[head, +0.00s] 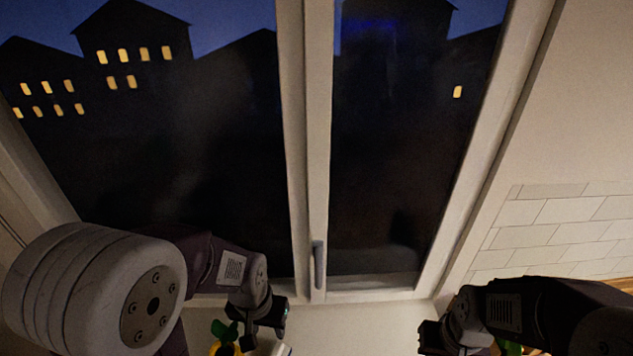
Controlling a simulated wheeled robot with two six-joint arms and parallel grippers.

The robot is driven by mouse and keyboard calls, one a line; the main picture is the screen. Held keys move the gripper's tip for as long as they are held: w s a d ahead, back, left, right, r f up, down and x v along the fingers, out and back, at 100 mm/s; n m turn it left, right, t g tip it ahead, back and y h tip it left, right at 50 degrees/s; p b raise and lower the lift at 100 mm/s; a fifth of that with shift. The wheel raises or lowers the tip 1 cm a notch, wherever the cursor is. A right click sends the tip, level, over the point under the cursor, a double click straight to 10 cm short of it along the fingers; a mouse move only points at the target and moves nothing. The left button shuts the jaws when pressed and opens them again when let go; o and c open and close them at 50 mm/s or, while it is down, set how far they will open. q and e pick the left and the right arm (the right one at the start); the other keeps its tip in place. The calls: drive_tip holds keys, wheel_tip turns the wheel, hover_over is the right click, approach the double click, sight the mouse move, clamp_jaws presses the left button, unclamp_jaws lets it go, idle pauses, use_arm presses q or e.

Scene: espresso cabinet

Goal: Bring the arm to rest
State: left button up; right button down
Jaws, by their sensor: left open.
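My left gripper (264,333) is at the bottom of the head view, left of centre, below the window. Its dark jaws are apart and I see nothing held between them. My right gripper (437,338) is at the bottom right, partly cut off by the lower edge. Its jaws are too dark and cropped to tell whether they are open. Both arms are raised in front of the window wall, the left from the left edge and the right from the right edge.
A window (317,150) with a handle (318,264) fills the back, dark houses outside. White tiles (570,222) are on the right wall. A yellow object with green leaves (221,330) and a white object (282,350) show by my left gripper. The worktop is mostly out of view.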

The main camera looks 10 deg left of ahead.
use_arm(q)
wheel_tip(320, 180, down, 21)
drive_tip(key=b, duration=1.8)
drive_tip(key=shift+r, duration=0.35)
drive_tip(key=shift+s+r+p, duration=0.1)
drive_tip(key=shift+p, duration=0.2)
